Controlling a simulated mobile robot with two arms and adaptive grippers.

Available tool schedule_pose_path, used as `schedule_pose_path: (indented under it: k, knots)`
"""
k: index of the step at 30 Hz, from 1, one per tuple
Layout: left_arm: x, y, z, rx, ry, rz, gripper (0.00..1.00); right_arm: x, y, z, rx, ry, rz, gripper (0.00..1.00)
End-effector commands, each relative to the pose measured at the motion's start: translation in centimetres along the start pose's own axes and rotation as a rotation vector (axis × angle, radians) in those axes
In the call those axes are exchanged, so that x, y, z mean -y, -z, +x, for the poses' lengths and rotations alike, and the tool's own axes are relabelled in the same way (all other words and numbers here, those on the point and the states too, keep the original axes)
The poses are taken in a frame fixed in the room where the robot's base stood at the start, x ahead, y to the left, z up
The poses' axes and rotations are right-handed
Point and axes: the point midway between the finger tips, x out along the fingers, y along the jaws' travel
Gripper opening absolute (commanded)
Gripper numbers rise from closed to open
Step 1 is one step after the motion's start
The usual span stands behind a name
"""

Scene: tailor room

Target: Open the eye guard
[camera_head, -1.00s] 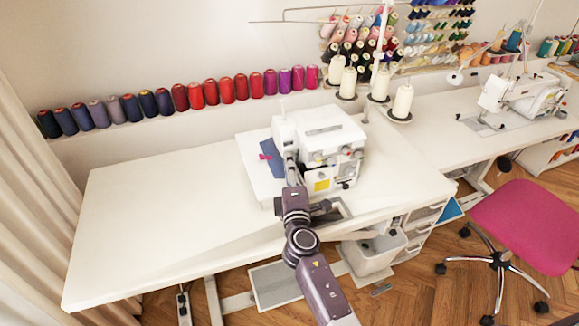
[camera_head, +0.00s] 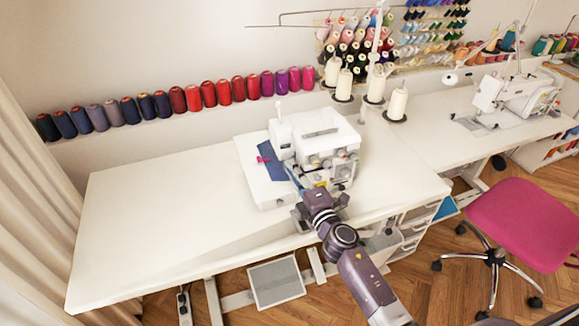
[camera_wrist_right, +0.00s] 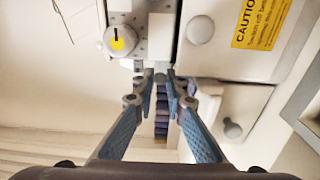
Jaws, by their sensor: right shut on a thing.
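The white sewing machine (camera_head: 318,135) stands on the white table, with a blue cloth (camera_head: 272,160) at its left side. My right gripper (camera_head: 293,174) reaches its front left, by the needle area. In the right wrist view my right gripper (camera_wrist_right: 161,82) has its blue-padded fingers close together at the machine's front, shut on a small piece between the tips. This piece appears to be part of the eye guard (camera_wrist_right: 160,77); its outline is mostly hidden by the fingertips, and I cannot tell how far it is turned. My left gripper is not in view.
Thread spools (camera_head: 224,92) line the wall ledge. The table's left part (camera_head: 150,220) is clear. A pink chair (camera_head: 515,220) stands at right.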

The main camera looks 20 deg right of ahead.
Motion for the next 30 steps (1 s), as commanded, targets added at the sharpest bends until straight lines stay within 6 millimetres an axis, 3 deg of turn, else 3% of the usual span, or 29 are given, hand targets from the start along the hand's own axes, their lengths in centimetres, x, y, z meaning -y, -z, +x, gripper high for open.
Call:
schedule_pose_path:
  k: [15, 16, 20, 30]
  knots:
    - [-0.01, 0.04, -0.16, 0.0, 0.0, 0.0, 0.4, 0.1, -0.41, -0.29, -0.075, 0.002, 0.002, 0.0]
    - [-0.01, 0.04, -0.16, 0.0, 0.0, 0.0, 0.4, 0.1, -0.42, -0.29, -0.074, 0.002, 0.002, 0.14]
    - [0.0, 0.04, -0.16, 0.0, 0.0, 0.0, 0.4, 0.08, -0.42, -0.28, -0.074, 0.001, 0.002, 0.28]
    - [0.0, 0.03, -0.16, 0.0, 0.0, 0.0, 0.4, 0.22, -0.47, -0.31, -0.072, 0.004, 0.001, 0.29]
